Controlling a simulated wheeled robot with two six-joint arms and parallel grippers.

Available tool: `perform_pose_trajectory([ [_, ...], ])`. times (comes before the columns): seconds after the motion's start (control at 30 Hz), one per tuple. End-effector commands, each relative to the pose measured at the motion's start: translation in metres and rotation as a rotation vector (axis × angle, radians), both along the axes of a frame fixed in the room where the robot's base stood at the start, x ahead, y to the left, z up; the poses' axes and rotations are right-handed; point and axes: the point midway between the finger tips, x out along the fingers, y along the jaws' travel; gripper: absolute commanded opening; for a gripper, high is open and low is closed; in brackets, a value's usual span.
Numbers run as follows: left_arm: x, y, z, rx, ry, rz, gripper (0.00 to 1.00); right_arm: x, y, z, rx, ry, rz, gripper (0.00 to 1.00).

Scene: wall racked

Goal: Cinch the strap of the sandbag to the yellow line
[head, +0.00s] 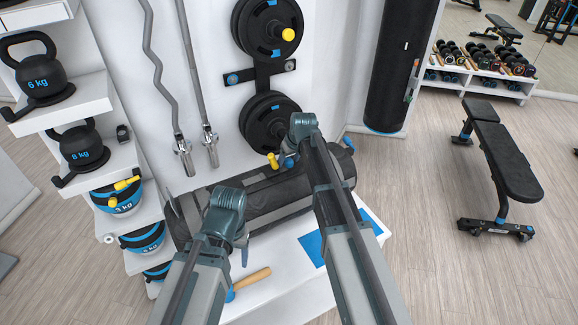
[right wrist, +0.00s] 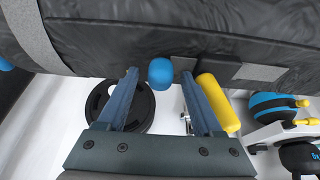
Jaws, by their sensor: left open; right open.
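The black sandbag (head: 265,202) lies along a white ledge against the wall. It also fills the top of the right wrist view (right wrist: 180,35), where a grey strap (right wrist: 38,40) crosses it at the left. My right gripper (right wrist: 160,80) is open beside the bag, with a blue knob (right wrist: 160,71) between or just beyond its fingertips; contact cannot be told. A yellow cylinder (right wrist: 218,103) is right of the fingers. In the head view, my right gripper (head: 287,160) is at the bag's wall side. My left gripper (head: 244,256), open, is at its front side, partly hidden. I cannot make out a yellow line.
A wooden handle with a blue end (head: 250,283) and a blue sheet (head: 313,247) lie on the white ledge (head: 285,298). Weight plates (head: 268,122) hang behind the bag. Kettlebell shelves (head: 75,115) stand left, a hanging punching bag (head: 400,65) right.

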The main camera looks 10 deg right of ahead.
Motion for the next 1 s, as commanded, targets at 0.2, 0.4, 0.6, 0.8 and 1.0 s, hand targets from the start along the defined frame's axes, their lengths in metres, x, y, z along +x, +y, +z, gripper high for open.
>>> perform_pose_trajectory([
  [0.2,0.0,0.0,-0.0007,0.0,0.0,-0.001,0.66,0.0006,0.0003,-0.0007,0.0,0.0,0.0,0.68],
  [0.4,0.0,0.0,-0.0007,0.0,0.0,0.0,0.66,0.0005,0.0003,-0.0008,0.0,0.0,0.0,0.42],
  [0.6,-0.0001,0.0,-0.0008,0.0,0.0,0.0,0.66,0.0004,0.0001,-0.0008,0.0,0.0,0.0,0.06],
  [0.8,-0.0001,0.0,-0.0008,0.0,0.0,0.0,0.66,0.0003,0.0001,-0.0008,0.0,0.0,0.0,0.0],
  [1.0,-0.0001,0.0,-0.0008,0.0,0.0,0.0,0.66,0.0004,0.0,-0.0008,0.0,0.0,0.0,0.0],
])
